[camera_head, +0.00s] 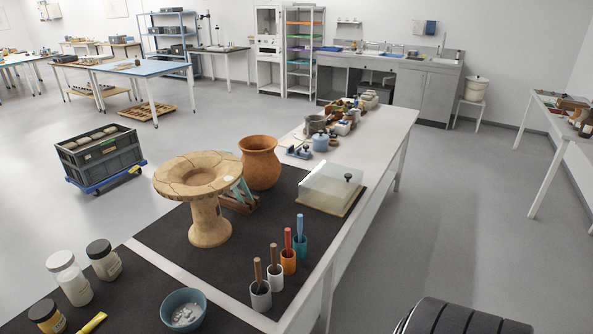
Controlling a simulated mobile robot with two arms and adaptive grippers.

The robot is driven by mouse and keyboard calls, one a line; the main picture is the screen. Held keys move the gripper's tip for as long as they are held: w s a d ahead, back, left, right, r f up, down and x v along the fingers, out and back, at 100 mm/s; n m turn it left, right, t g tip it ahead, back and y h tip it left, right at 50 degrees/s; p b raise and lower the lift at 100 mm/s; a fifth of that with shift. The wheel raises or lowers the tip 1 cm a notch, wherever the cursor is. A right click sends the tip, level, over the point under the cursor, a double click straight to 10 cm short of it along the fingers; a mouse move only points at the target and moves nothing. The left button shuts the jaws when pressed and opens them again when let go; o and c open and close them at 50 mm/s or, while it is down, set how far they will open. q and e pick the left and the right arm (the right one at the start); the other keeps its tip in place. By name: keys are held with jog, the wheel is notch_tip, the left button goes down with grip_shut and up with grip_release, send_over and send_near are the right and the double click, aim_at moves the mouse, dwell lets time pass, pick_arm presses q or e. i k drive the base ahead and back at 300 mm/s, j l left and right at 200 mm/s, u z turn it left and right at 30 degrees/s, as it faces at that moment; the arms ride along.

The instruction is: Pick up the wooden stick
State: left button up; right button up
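Several cups with one stick each stand in a slanting row on the dark mat (165,232) near the table's right edge. A brown wooden stick (258,272) stands in the grey cup (260,297). Another brown wooden stick (274,252) stands in the white cup (275,280). A red stick (287,240) is in the orange cup (288,263), and a blue stick (299,226) is in the teal cup (300,247). The lower ends of the sticks are hidden inside the cups.
A pale cracked pedestal vessel (208,212) and an orange-brown pot (260,163) stand left of the cups. A clear-covered box (331,188) is behind them. A blue bowl (183,311) and lidded jars (103,260) are at the front left. Floor is open on the right.

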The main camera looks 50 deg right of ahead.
aim_at(274, 258)
jog(key=z, duration=1.4)
